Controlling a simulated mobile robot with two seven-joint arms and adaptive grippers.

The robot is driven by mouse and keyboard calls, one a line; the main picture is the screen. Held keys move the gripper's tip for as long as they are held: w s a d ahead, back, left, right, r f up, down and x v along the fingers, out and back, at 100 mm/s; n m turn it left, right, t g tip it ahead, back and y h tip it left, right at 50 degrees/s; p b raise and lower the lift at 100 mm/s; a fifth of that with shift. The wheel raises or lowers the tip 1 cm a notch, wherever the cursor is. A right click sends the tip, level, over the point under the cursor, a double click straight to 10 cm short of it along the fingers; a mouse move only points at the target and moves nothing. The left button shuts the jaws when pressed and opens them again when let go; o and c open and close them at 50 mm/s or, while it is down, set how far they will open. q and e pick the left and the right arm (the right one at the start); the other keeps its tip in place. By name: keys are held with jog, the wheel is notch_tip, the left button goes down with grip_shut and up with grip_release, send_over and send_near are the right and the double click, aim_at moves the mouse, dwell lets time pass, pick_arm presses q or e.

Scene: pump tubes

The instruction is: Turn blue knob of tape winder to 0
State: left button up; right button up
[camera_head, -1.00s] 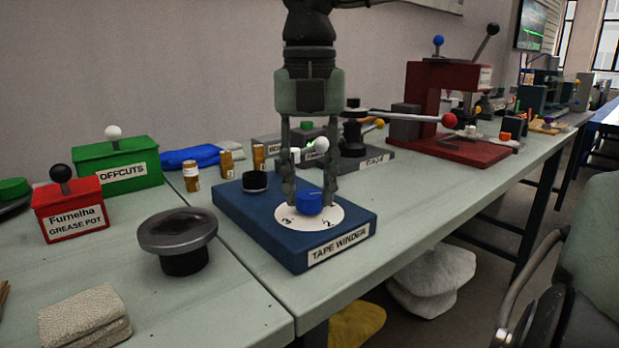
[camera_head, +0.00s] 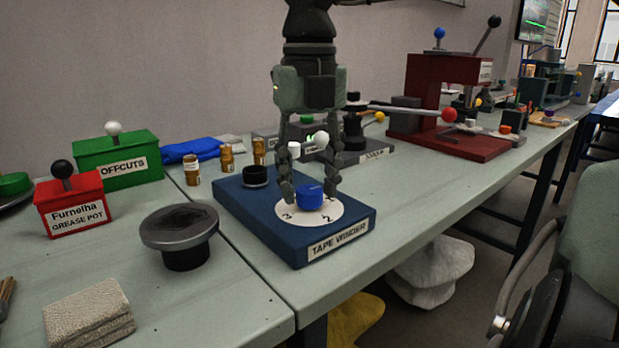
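The tape winder (camera_head: 245,225) is a blue block on the bench with a name label on its front face. Its blue knob (camera_head: 309,198) sits on a white round dial (camera_head: 318,216); the marks 3 and 2 show on the near side, and the far side is hidden. My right gripper (camera_head: 309,190) points down over the dial from above. Its two fingers are apart, one on each side of the knob; I cannot tell whether they touch it. My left gripper is not in view.
A black cap (camera_head: 256,175) stands on the winder's back left. A grey-rimmed black pot (camera_head: 180,235) stands to its left, with a red grease pot (camera_head: 70,205) and green offcuts box (camera_head: 118,158) beyond. A red press (camera_head: 440,100) stands to the right.

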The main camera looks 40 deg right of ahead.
jog(key=shift+f+m+b, duration=0.2)
jog(key=shift+m+b, duration=0.35)
jog(key=shift+m, duration=0.15)
jog(key=shift+r+m+b, duration=0.1)
jog(key=shift+m+b, duration=0.3)
jog(key=shift+m, duration=0.8)
jog(key=shift+m+b, duration=0.65)
jog(key=shift+m, duration=1.05)
jog(key=shift+m+b, duration=0.65)
jog(key=shift+m, duration=1.45)
jog(key=m, duration=0.7)
jog(key=shift+r+b, duration=0.1)
jog(key=shift+b, duration=0.25)
